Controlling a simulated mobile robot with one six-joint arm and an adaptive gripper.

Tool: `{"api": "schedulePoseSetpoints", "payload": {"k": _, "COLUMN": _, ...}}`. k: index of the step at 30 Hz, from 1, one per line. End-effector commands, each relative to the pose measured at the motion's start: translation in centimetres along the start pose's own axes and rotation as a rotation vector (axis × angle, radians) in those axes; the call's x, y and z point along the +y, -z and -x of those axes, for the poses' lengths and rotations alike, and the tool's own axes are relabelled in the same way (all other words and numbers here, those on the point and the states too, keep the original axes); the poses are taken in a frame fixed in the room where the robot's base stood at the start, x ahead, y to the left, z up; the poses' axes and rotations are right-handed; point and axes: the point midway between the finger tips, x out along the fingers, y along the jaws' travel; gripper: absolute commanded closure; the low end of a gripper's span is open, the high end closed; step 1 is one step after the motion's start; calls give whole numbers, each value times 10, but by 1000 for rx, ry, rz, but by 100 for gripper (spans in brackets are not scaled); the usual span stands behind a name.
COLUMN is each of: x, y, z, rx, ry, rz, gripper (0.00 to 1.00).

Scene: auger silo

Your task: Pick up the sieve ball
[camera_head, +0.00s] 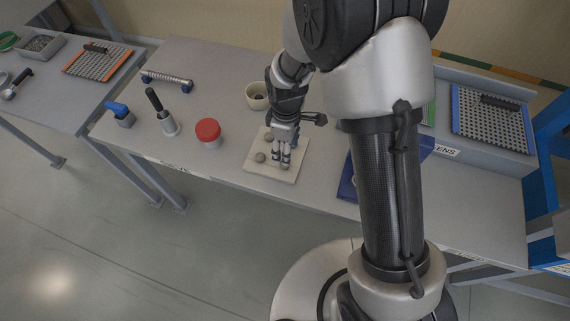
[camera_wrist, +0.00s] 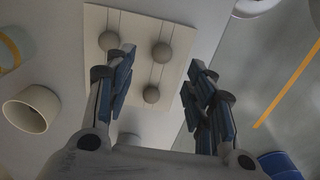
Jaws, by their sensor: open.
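Several grey sieve balls rest on a pale square board. In the wrist view one ball (camera_wrist: 151,94) lies between my open fingers, apart from both. Another ball (camera_wrist: 161,52) is just beyond the fingertips, and a third (camera_wrist: 107,40) is to the left, near the left fingertip. The board (camera_wrist: 182,20) also shows in the head view (camera_head: 256,171), with a ball (camera_head: 260,157) left of my gripper (camera_head: 281,160). My gripper points down over the board, open and empty. It partly hides the board and balls in the head view.
A cream cup (camera_head: 257,96) stands behind the board; it shows left in the wrist view (camera_wrist: 31,109). A red-lidded jar (camera_head: 208,132), a black-handled tool (camera_head: 162,112) and a blue-topped item (camera_head: 120,114) stand left. A blue item (camera_head: 347,188) lies right, partly behind my arm.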

Motion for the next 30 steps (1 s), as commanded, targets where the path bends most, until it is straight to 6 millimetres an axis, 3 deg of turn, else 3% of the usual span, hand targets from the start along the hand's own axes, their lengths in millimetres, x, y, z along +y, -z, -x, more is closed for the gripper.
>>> {"api": "schedulePoseSetpoints", "payload": {"k": 3, "x": 0, "y": 0, "z": -18, "rx": -1, "ry": 1, "rz": 0, "gripper": 50}}
{"api": "schedulePoseSetpoints", "payload": {"k": 11, "x": -1, "y": 0, "z": -31, "rx": 0, "ry": 0, "rz": -1, "gripper": 50}}
{"api": "schedulePoseSetpoints", "payload": {"k": 20, "x": -5, "y": 1, "z": -74, "rx": -2, "ry": 1, "rz": -1, "gripper": 50}}
{"api": "schedulePoseSetpoints", "payload": {"k": 27, "x": -4, "y": 1, "z": -76, "rx": 1, "ry": -1, "rz": -1, "gripper": 50}}
{"api": "schedulePoseSetpoints", "payload": {"k": 30, "x": -4, "y": 1, "z": -76, "rx": 0, "ry": -1, "rz": -1, "gripper": 56}}
